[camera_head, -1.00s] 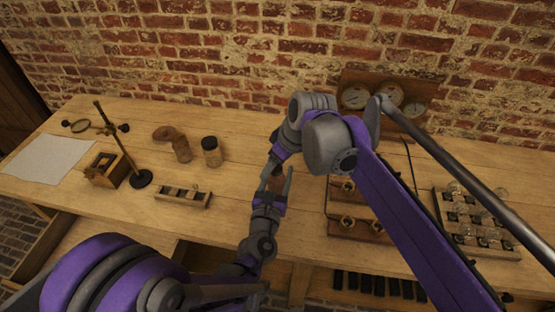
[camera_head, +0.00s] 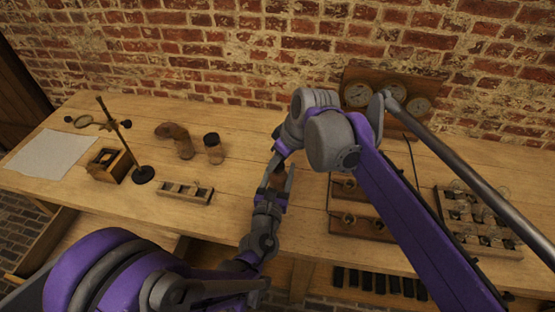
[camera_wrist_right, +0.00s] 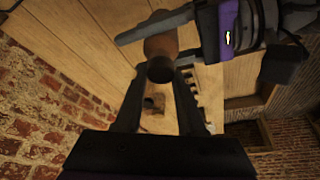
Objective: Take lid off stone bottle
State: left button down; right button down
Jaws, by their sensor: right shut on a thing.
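The brown stone bottle (camera_wrist_right: 163,46) shows in the right wrist view with its dark round lid (camera_wrist_right: 160,70) toward my right gripper. My left gripper (camera_head: 279,178) has its fingers on either side of the bottle body; it also shows in the right wrist view (camera_wrist_right: 168,28). My right gripper (camera_wrist_right: 160,76) comes from above and is shut on the lid, its two dark fingers on either side of it. In the head view the bottle (camera_head: 276,181) is mostly hidden between the two grippers above the bench. Whether lid and bottle are apart cannot be told.
On the wooden bench (camera_head: 100,205) stand a dark-topped jar (camera_head: 214,149), a brown curved object (camera_head: 177,139), a slotted wooden rack (camera_head: 185,192) and a stand (camera_head: 123,140). A gauge panel (camera_head: 388,92) and a glass-jar rack (camera_head: 478,222) are at right.

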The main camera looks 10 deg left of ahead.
jog(key=shift+r, duration=0.2)
jog(key=shift+r, duration=0.9)
